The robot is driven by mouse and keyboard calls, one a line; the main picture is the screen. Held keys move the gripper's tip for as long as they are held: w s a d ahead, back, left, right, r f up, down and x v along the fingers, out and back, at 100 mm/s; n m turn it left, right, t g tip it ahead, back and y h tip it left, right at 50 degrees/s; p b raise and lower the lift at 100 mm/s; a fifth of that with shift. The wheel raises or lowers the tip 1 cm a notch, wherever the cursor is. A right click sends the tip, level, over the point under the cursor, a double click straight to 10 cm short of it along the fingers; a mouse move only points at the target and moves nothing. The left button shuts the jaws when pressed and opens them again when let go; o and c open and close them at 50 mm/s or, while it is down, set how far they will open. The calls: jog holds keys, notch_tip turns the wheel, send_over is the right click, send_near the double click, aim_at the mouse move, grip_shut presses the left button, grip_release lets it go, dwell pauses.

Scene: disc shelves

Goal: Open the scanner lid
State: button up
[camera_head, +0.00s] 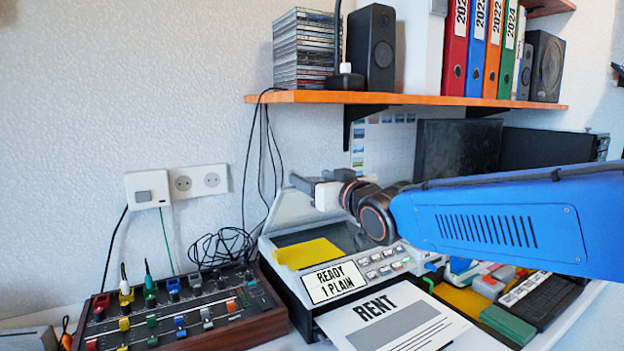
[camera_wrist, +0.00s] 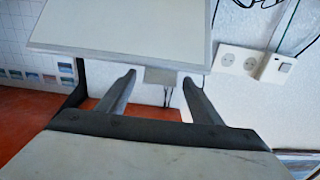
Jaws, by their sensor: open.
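The scanner (camera_head: 375,262) stands on the worktop, with a label reading "READY 1 PLAIN" on its front. Its pale lid (camera_head: 290,208) is raised at the back, partly hidden by my gripper and arm. The dark scan bed is exposed, with a yellow sheet (camera_head: 307,253) at its left. My gripper (camera_head: 302,185) is at the lid's upper part. In the wrist view, the lid is a broad pale panel (camera_wrist: 120,28) at the top. My open gripper (camera_wrist: 158,77) has its fingers apart, with a small grey tab (camera_wrist: 160,75) showing between them. Contact cannot be told.
A printed "RENT" sheet (camera_head: 395,320) sticks out of the scanner's front. A mixer with coloured knobs (camera_head: 180,312) stands at its left. An orange shelf (camera_head: 420,99) with discs, speakers and binders runs above my arm. Black cables (camera_head: 225,245) hang behind. Stationery crowds the right.

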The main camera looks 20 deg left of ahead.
jog(key=shift+w+a, duration=0.4)
jog(key=shift+a, duration=0.05)
jog(key=shift+c, duration=0.6)
grip_shut()
jog(key=w+a+r, duration=0.5)
jog(key=w+a, duration=0.2)
jog(key=a, duration=0.1)
jog(key=shift+w+a, duration=0.3)
jog(key=shift+a, duration=0.1)
jog(key=shift+r, duration=0.1)
jog(key=shift+o, duration=0.6)
grip_release()
